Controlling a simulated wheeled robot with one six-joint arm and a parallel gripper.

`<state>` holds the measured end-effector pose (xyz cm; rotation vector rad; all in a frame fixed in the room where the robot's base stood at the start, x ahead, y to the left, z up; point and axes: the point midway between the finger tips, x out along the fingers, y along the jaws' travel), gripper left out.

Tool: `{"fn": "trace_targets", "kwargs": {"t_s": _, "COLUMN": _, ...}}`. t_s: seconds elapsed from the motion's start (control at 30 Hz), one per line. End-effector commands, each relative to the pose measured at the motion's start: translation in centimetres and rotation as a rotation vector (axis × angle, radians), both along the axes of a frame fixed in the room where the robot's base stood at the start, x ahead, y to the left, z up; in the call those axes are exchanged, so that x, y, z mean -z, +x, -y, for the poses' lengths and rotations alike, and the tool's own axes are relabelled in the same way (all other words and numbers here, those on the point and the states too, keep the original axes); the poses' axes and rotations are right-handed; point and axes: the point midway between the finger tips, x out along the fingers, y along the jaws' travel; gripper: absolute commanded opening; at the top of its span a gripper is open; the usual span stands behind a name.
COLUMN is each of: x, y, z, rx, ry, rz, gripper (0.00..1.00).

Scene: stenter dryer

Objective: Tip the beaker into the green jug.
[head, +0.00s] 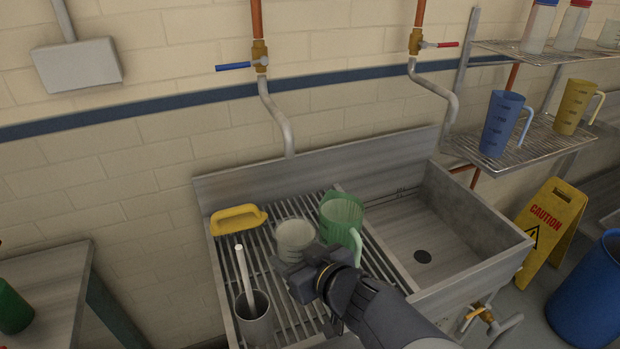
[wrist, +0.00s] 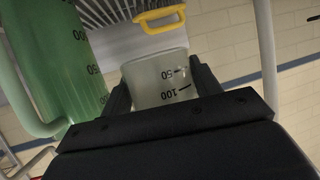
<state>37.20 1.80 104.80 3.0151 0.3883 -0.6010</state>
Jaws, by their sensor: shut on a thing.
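The beaker (head: 294,237) is clear with dark volume marks. My gripper (head: 292,264) is shut on it, and in the wrist view the beaker (wrist: 158,82) sits between the two fingers (wrist: 162,92). The beaker looks roughly upright in the head view; its contents cannot be made out. The green jug (head: 342,213) stands on the slatted drainboard (head: 223,262) just right of the beaker, its handle towards me. In the wrist view the green jug (wrist: 52,62) is at the left, close beside the beaker. Whether the beaker touches the slats is hidden.
A yellow-handled tool (head: 238,219) lies at the drainboard's back left. A grey metal cup (head: 254,318) holding a white rod stands at front left. The sink basin (head: 422,235) is at right. A blue jug (head: 499,125) and a yellow jug (head: 573,107) stand on the wire shelf.

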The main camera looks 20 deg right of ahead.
Motion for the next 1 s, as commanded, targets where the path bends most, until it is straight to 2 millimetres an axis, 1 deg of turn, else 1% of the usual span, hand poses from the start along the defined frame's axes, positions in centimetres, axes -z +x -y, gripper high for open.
{"fn": "trace_targets", "kwargs": {"t_s": 0.03, "x": -0.6, "y": 0.0, "z": 0.0, "rx": 0.0, "ry": 0.0, "rz": 0.0, "gripper": 0.31}}
{"fn": "trace_targets", "kwargs": {"t_s": 0.2, "x": -2.3, "y": 0.0, "z": 0.0, "rx": 0.0, "ry": 0.0, "rz": -0.001, "gripper": 0.31}}
{"fn": "trace_targets", "kwargs": {"t_s": 0.5, "x": -4.9, "y": 0.0, "z": 0.0, "rx": -0.001, "ry": 0.0, "rz": -0.001, "gripper": 0.31}}
{"fn": "trace_targets", "kwargs": {"t_s": 0.87, "x": -4.8, "y": 0.1, "z": 0.0, "rx": -0.001, "ry": 0.0, "rz": 0.0, "gripper": 0.31}}
{"fn": "trace_targets", "kwargs": {"t_s": 1.0, "x": -5.3, "y": 0.9, "z": 0.1, "rx": -0.006, "ry": 0.002, "rz": 0.0, "gripper": 0.31}}
